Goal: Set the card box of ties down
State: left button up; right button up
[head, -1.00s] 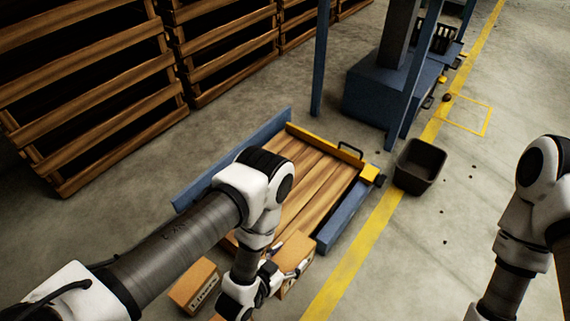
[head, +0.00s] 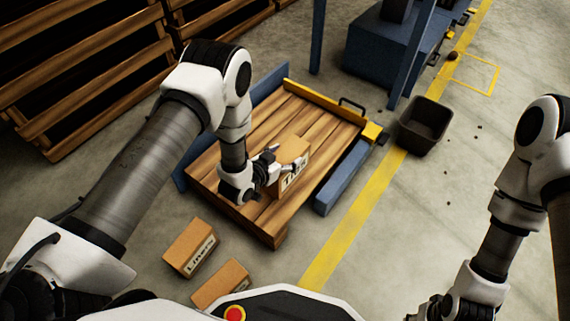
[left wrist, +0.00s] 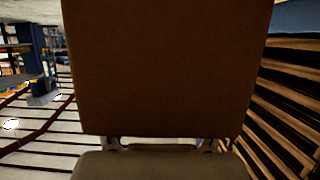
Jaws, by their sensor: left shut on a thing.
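The card box (head: 291,152), brown with a printed label on its near side, is in my left gripper (head: 279,165). It is over the middle right of the wooden pallet (head: 215,168) and looks upright. I cannot tell whether its underside touches the boards. In the left wrist view the box (left wrist: 165,65) fills the middle, close against the gripper, and hides what lies beyond. My right gripper (head: 437,308) is low at the right, partly cut off by the frame edge, away from the box; its jaws are unclear.
Two more card boxes, one labelled (head: 190,247) and one nearer (head: 221,285), sit on the floor before the pallet. A yellow bar (head: 325,105) and blue rails (head: 345,178) border the pallet. A dark bin (head: 425,125) stands to the right. Pallet boards around the held box are bare.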

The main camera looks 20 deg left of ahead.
pick_arm(q)
jog(key=f+b, duration=0.1)
jog(key=f, duration=0.1)
jog(key=w+f+b, duration=0.1)
jog(key=f+b, duration=0.1)
jog(key=shift+a, duration=0.15)
jog(key=shift+r, duration=0.3)
jog(key=o, duration=1.8)
jog(key=shift+f, duration=0.2)
jog(key=shift+r, duration=0.15)
jog(key=shift+s+a+r+p, duration=0.1)
jog(key=shift+s+r+p, duration=0.15)
jog(key=shift+p, duration=0.2)
jog(key=p+v, duration=0.6)
jog(key=v, duration=0.5)
jog(key=s+a+f+n+g+y, duration=0.1)
jog(key=s+g, duration=0.5)
jog(key=s, duration=0.6)
jog(key=s+a+f+n+g+y, duration=0.1)
jog(key=s+a+n+g+y, duration=0.2)
jog(key=s, duration=1)
jog(key=g, duration=0.3)
jog(key=shift+a+f+g+y, duration=0.2)
jog(key=shift+f+g+y, duration=0.1)
jog(key=shift+f, duration=0.1)
